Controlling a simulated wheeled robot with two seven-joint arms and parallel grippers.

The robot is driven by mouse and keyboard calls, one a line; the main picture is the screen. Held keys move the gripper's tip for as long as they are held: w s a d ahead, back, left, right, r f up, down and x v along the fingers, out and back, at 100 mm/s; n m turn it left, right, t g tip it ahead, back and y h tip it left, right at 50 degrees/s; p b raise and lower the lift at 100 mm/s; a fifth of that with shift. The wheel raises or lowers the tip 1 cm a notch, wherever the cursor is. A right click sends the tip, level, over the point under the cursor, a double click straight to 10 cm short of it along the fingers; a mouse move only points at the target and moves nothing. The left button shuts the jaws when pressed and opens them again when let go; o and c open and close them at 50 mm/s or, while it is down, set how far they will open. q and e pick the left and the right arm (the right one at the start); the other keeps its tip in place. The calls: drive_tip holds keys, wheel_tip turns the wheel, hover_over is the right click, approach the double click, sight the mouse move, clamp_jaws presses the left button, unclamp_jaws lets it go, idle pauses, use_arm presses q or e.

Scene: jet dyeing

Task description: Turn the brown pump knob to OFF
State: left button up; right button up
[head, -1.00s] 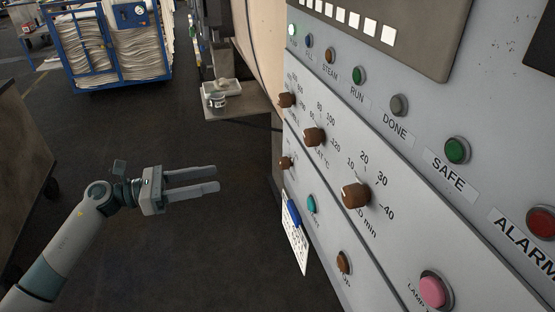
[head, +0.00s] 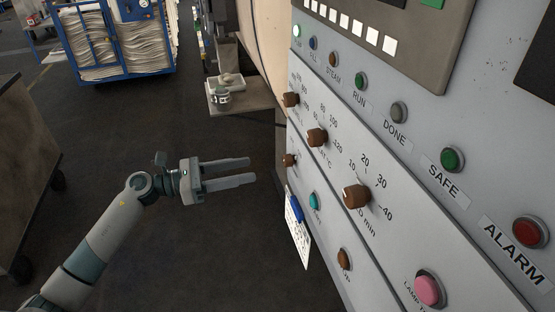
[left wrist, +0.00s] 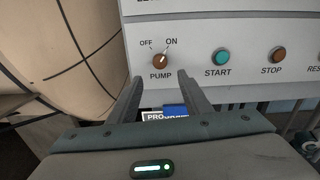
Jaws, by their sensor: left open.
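The brown pump knob (left wrist: 160,61) shows in the left wrist view above the label PUMP, with OFF at its upper left and ON at its upper right. Its pointer leans up and right, toward ON. In the head view the pump knob (head: 290,160) is the lowest small brown knob at the panel's left edge. My left gripper (head: 250,171) is open and empty, its fingers pointing at the panel, short of the knob. In the left wrist view the knob appears beyond and between the two fingertips (left wrist: 158,77). My right gripper is in neither view.
A teal START button (left wrist: 221,56) and a brown STOP button (left wrist: 272,55) are right of the knob. A clipboard with a blue clip (head: 297,228) hangs below. Other brown knobs (head: 356,196) sit higher on the panel. Free space surrounds my left arm.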

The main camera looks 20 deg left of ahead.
sight(289, 161)
use_arm(q)
drive_tip(key=p+x, duration=0.2)
drive_tip(key=x, duration=0.8)
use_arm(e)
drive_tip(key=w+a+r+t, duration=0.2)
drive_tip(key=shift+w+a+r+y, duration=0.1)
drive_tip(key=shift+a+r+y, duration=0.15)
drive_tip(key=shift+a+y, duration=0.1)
use_arm(q)
drive_tip(key=shift+p, duration=0.3)
drive_tip(key=c, duration=1.1)
